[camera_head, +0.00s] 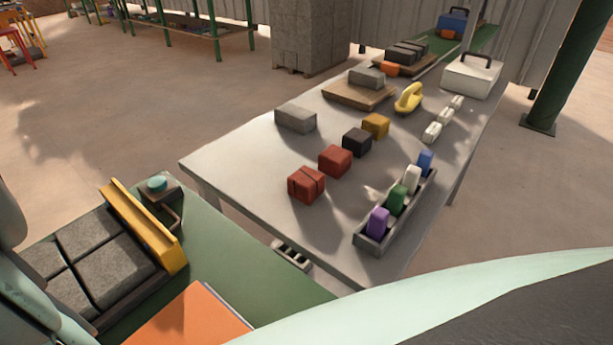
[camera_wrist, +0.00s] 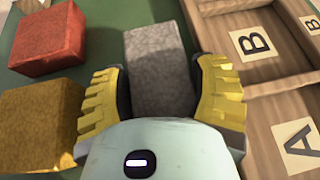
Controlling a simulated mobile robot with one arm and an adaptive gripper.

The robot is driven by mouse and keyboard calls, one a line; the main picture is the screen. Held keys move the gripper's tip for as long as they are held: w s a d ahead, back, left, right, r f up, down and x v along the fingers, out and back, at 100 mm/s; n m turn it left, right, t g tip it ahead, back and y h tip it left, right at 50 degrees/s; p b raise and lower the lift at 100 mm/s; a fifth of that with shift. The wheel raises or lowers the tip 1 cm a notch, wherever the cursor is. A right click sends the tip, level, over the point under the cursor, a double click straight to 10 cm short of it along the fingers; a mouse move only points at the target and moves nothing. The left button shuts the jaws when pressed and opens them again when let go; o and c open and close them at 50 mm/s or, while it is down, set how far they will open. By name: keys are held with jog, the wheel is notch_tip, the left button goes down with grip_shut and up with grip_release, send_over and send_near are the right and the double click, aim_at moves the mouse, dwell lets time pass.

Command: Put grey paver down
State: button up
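A speckled grey paver (camera_wrist: 155,55) lies lengthwise between the two yellow fingers of my gripper (camera_wrist: 160,85) in the wrist view. It fills the gap, and the dark inner pads appear to press on both its sides. Its near end is hidden behind my gripper's pale body. I cannot tell whether its underside touches the green surface (camera_wrist: 107,42). My gripper does not show clearly in the head view. There, a grey block (camera_head: 296,118) lies on the long table, and another grey block (camera_head: 367,77) sits on a wooden board.
In the wrist view, a red block (camera_wrist: 47,40) and an ochre block (camera_wrist: 40,125) lie left of my gripper. A wooden tray (camera_wrist: 268,100) with compartments marked A and B stands close on the right. The head view shows several coloured blocks on the grey table (camera_head: 245,155).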

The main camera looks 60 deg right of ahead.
jog(key=o, duration=0.5)
jog(key=shift+w, duration=0.1)
jog(key=shift+r, duration=0.1)
